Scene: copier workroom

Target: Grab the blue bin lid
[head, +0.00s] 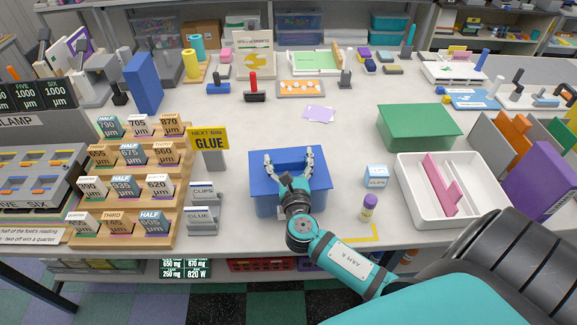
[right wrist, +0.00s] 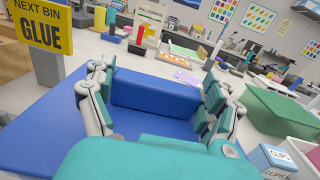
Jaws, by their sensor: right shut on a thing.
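The blue bin (head: 264,207) stands on the pale table in front of me, with its flat blue lid (head: 320,172) on top. My right gripper (head: 288,160) reaches over the lid from the front. In the right wrist view, the gripper's teal-padded fingers (right wrist: 158,84) are on both sides of a raised blue block on the lid (right wrist: 45,125), shut on it. The lid looks level, and I see no clear gap between it and the bin. The gripper and wrist hide part of the lid. My left gripper is not in view.
A yellow "NEXT BIN GLUE" sign (head: 209,139) stands close left of the bin. A small clips box (head: 375,177), a purple-capped bottle (head: 369,207) and a white tray (head: 408,194) are to the right. A green lidded bin (head: 418,127) stands behind the tray. The table behind the blue bin is mostly clear.

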